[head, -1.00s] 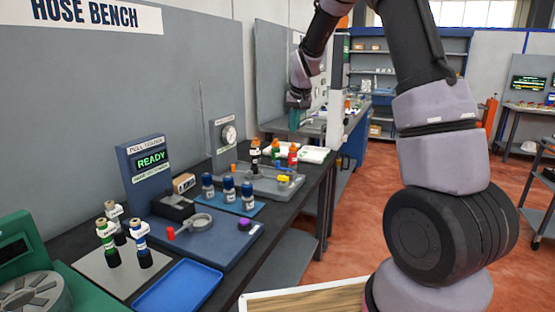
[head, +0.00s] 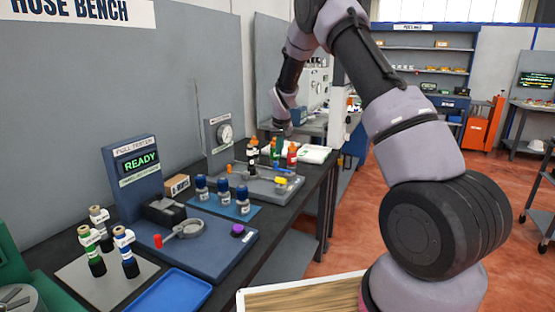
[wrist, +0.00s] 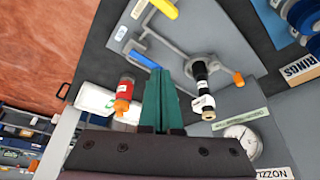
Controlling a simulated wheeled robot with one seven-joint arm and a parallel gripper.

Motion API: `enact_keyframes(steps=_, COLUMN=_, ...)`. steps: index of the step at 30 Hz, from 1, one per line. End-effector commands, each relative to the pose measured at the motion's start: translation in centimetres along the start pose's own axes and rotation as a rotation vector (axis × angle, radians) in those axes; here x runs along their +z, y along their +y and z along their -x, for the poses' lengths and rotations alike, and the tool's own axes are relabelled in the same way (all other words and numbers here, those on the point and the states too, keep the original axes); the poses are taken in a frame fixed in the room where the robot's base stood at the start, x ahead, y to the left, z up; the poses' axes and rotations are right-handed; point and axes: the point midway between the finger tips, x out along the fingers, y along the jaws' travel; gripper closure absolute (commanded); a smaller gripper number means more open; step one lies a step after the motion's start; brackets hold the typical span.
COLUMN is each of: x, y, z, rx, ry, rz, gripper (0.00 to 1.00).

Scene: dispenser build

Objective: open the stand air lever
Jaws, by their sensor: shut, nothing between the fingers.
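The grey stand plate (head: 262,186) lies on the bench with a blue lever handle (head: 283,169) and a yellow handle (head: 281,180). In the wrist view the blue handle (wrist: 144,60) and yellow handle (wrist: 163,8) sit on grey pipework. I cannot tell from labels which is the air lever. My gripper (wrist: 160,72) is shut and empty, its green fingers pointing at the plate just right of the blue handle in that view. Whether they touch anything is unclear. In the head view my gripper (head: 279,135) hangs over the stand's far side, its fingers hard to make out.
A black bottle (wrist: 201,80) and a red bottle (wrist: 126,90) flank my fingers. An orange knob (wrist: 239,79) is at the pipe's end. A gauge (head: 225,133) stands behind the plate. Blue-capped bottles (head: 222,190) and the READY tester (head: 141,160) are nearer.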

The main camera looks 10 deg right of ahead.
Motion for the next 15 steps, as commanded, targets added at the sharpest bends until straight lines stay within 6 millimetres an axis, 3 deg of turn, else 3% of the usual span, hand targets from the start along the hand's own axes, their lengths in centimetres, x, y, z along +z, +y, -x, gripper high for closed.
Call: enact_keyframes(steps=15, x=0.1, y=0.1, z=-10.0, rx=0.001, ry=-0.003, rz=0.000, gripper=1.00)
